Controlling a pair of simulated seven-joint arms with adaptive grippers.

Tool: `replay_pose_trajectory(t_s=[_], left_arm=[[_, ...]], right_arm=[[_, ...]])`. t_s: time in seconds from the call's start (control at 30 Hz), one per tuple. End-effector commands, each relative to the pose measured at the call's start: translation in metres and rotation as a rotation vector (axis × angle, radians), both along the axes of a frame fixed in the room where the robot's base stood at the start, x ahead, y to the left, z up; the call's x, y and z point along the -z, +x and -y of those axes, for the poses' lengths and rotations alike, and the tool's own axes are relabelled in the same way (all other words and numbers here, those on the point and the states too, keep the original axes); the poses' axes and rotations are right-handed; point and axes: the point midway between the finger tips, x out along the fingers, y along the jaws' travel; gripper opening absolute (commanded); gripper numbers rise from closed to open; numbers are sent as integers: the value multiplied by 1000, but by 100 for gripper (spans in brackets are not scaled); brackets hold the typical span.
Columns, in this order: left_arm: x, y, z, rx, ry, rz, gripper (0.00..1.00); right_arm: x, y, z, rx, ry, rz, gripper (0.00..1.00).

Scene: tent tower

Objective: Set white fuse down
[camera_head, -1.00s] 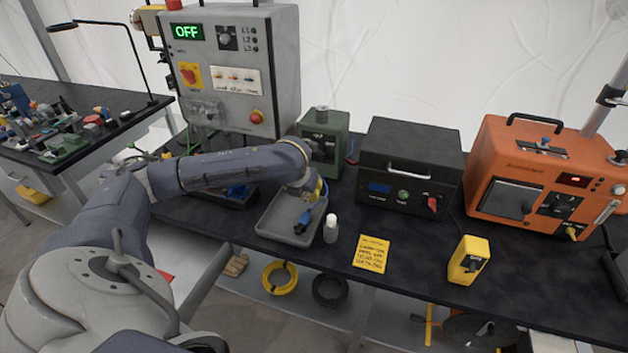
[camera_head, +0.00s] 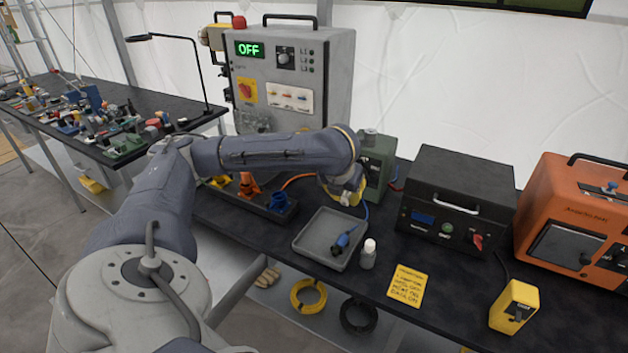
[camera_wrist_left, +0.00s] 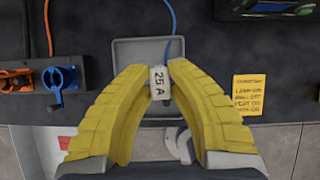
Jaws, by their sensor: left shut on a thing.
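My left gripper (camera_head: 346,192) is shut on the white fuse (camera_wrist_left: 157,83), a small white block marked "25 A" between its yellow fingertips in the left wrist view. In the head view, I cannot make out the fuse at the gripper. The gripper is near the back edge of the grey tray (camera_head: 308,245). In the left wrist view, the fuse lies over the tray (camera_wrist_left: 125,55), apparently above it. My right gripper is not in view.
A blue connector (camera_head: 345,240) on a cable lies in the tray. Left is a strip with blue and orange fittings (camera_head: 250,188). A black box (camera_head: 455,200) stands right.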

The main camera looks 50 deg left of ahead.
Motion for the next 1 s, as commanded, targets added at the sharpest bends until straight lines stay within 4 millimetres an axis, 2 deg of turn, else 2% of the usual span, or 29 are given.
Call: replay_pose_trajectory(t_s=[0.03,0.1,0.3,0.6,0.87,1.0], left_arm=[[-13,-1,-5,-41,3,5,0],[-26,-8,-13,-119,3,5,0],[-45,-31,-34,-336,3,2,0],[-42,-62,-55,-594,3,-3,0],[-46,-65,-64,-710,1,0,0],[-40,-65,-64,-729,0,-2,0]], right_arm=[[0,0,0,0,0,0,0],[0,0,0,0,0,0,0],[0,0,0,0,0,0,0],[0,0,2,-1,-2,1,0],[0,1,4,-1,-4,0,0],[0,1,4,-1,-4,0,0]])
